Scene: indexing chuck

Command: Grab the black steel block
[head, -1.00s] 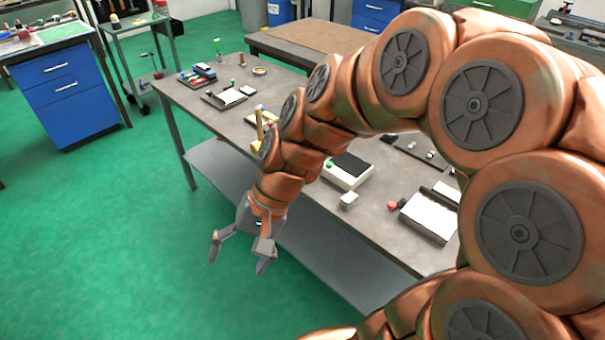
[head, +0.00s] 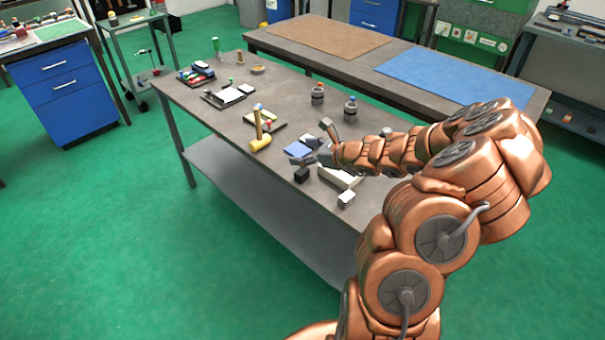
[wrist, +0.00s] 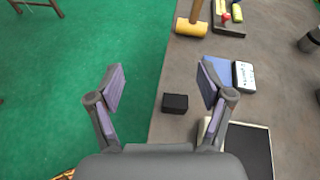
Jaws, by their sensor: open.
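The black steel block (wrist: 175,103) sits on the table near its front edge, seen in the wrist view between the open fingers and nearer the right one. It also shows in the head view as a small dark block (head: 301,174), just below the gripper's fingers. My gripper (wrist: 162,88) is open and empty. In the head view my gripper (head: 310,143) is over the table, reaching in from the right. The block is apart from both fingers in the wrist view; the exact height of the gripper above it is hard to tell.
A pale tray with a dark panel (wrist: 250,145) is close to the right finger. Green floor (wrist: 60,90) lies left of the table edge.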

